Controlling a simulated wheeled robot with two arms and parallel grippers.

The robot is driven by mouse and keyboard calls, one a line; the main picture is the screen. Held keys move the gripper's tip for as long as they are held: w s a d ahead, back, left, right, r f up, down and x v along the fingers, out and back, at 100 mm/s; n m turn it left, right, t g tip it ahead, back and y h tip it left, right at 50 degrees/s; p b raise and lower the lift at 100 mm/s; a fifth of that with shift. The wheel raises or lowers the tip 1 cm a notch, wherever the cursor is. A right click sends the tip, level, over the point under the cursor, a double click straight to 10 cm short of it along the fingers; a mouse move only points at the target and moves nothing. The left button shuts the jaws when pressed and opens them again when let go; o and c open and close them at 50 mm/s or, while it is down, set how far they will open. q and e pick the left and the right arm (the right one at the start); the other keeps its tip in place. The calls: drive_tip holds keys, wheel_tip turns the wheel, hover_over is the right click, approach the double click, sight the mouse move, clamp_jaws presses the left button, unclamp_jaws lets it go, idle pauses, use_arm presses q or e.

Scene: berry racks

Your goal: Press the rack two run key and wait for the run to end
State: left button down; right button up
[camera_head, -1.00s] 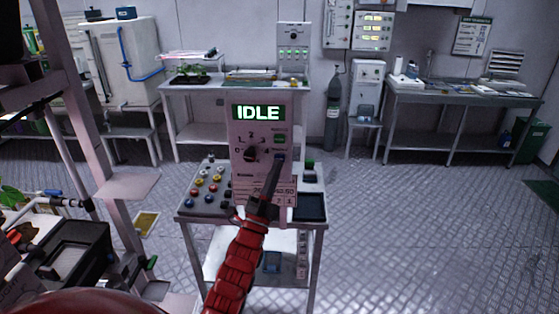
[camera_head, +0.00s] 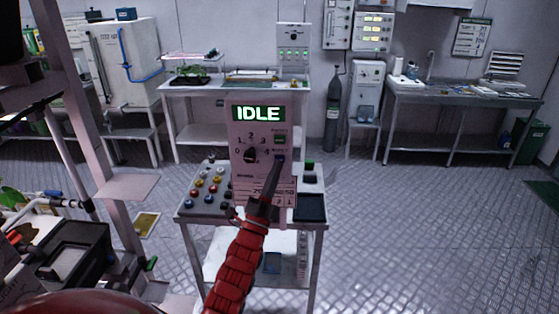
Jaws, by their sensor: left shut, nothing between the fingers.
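A pale upright control panel (camera_head: 241,180) stands on a small cart and its green-lit display (camera_head: 257,113) reads IDLE. Below it are a dark rotary dial (camera_head: 250,155) with numbers around it, a green key (camera_head: 280,140) and a blue key (camera_head: 280,158). My left gripper (camera_head: 278,163) is shut and empty, in front of the panel's right side. Its tip is at the blue key and partly covers it; I cannot tell whether it touches. The panel's small lettering is too blurred to read. My right gripper is not in view.
The cart top (camera_head: 207,213) holds several coloured buttons at left and a dark tray (camera_head: 310,207) at right. A rack post (camera_head: 105,190) stands close on the left. A bench (camera_head: 460,97) and a gas cylinder (camera_head: 333,120) are at the back. The floor at right is clear.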

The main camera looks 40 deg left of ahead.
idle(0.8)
use_arm(q)
drive_tip(key=shift+w+a+b, duration=0.25)
drive_tip(key=shift+w+b, duration=0.15)
drive_tip(key=shift+b, duration=0.05)
drive_tip(key=shift+w+a+b, duration=0.25)
drive_tip(key=shift+w+b, duration=0.1)
drive_tip(key=shift+b, duration=0.1)
idle(0.5)
drive_tip(key=shift+s, duration=0.1)
drive_tip(key=shift+s+d, duration=0.45)
drive_tip(key=shift+s, duration=0.2)
